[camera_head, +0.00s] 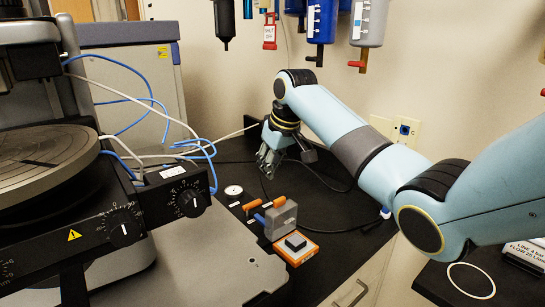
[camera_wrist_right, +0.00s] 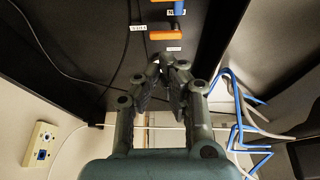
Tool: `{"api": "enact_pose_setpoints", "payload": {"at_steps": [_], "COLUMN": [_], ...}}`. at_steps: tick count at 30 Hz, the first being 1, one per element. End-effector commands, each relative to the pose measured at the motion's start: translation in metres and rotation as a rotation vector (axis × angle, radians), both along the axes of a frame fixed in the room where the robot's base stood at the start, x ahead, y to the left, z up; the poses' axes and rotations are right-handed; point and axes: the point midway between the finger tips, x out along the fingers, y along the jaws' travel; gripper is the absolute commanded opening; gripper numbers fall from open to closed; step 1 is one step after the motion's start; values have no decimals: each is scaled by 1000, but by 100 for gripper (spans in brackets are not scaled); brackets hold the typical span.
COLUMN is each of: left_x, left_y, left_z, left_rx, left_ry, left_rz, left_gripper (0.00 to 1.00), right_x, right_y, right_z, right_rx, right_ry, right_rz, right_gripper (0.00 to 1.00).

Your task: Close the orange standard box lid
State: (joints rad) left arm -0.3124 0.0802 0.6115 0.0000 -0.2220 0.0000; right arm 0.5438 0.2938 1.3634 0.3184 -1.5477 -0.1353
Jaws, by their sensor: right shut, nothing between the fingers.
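The orange standard box (camera_head: 309,251) sits on the dark bench, with a small black block in its top. A grey panel that looks like its lid (camera_head: 281,219) stands raised at the back edge of the box, so the box looks open. My right gripper (camera_head: 267,172) is behind and above the box, apart from it, fingers pointing down. In the right wrist view my right gripper (camera_wrist_right: 175,68) has its fingertips together with nothing between them. The box itself is not clearly visible there. My left gripper is not in view.
Orange-handled tools (camera_head: 252,205) and a small round white dial (camera_head: 233,190) lie left of the lid. The profiler with its round stage (camera_head: 45,160) and knobs stands at the left. Blue and white cables (camera_head: 205,150) hang behind. Bench right of the box is mostly clear.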

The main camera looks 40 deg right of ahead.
Motion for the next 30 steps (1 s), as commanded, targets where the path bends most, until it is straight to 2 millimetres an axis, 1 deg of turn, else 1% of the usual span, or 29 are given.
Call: {"api": "enact_pose_setpoints", "payload": {"at_steps": [2,4,8,9,13,16,20,24,30], "left_x": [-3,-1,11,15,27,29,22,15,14], "left_y": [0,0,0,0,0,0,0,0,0], "left_z": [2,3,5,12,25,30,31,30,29], "left_rx": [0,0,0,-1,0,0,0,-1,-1], "left_ry": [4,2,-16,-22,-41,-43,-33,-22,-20], "left_rz": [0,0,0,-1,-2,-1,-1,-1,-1], "left_gripper": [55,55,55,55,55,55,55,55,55], "right_x": [6,10,18,11,-7,-16,-21,-22,-22], "right_y": [1,2,2,0,-1,-2,-2,-2,-2], "right_z": [-15,-28,-49,-46,-45,-46,-47,-48,-48], "right_rx": [2,2,1,-2,-1,-2,-1,-1,-1], "right_ry": [4,4,3,3,1,1,0,0,-1], "right_rz": [-1,0,-2,-1,1,0,0,0,0], "right_gripper": [0,0,0,0,0,0,0,0,0]}}
